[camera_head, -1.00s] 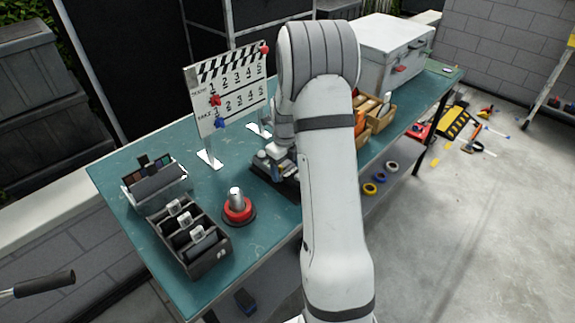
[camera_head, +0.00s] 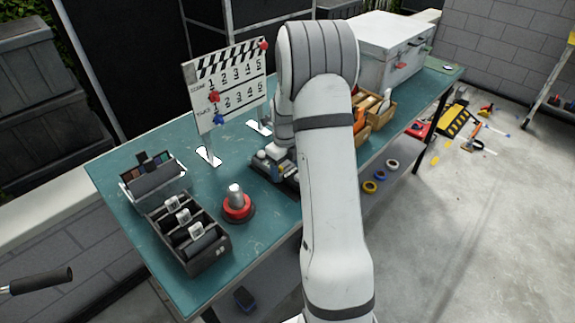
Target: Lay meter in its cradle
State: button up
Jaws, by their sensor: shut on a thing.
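My gripper (camera_head: 276,151) shows only in part, low over the table at the left edge of my forearm, which hides most of it. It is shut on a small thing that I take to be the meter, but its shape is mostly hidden. Just below is a dark, low tray (camera_head: 288,186) with small pale and coloured pieces at its left end. It may be the cradle; my arm covers its right side, so I cannot tell whether the held thing touches it.
On the teal table (camera_head: 130,213) stand a clapperboard (camera_head: 228,88), a red-based lamp or button (camera_head: 237,207), a black divided box (camera_head: 190,245) and a grey holder (camera_head: 155,182). Wooden bins (camera_head: 378,112) and a white case (camera_head: 390,50) stand behind my arm.

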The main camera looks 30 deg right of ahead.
aim_at(285, 169)
jog(key=shift+f, duration=0.2)
jog(key=o, duration=1.3)
jog(key=shift+c, duration=0.2)
notch_tip(285, 169, up, 7)
jog(key=shift+r+b, duration=0.2)
jog(key=shift+b, duration=0.25)
jog(key=shift+r, duration=0.25)
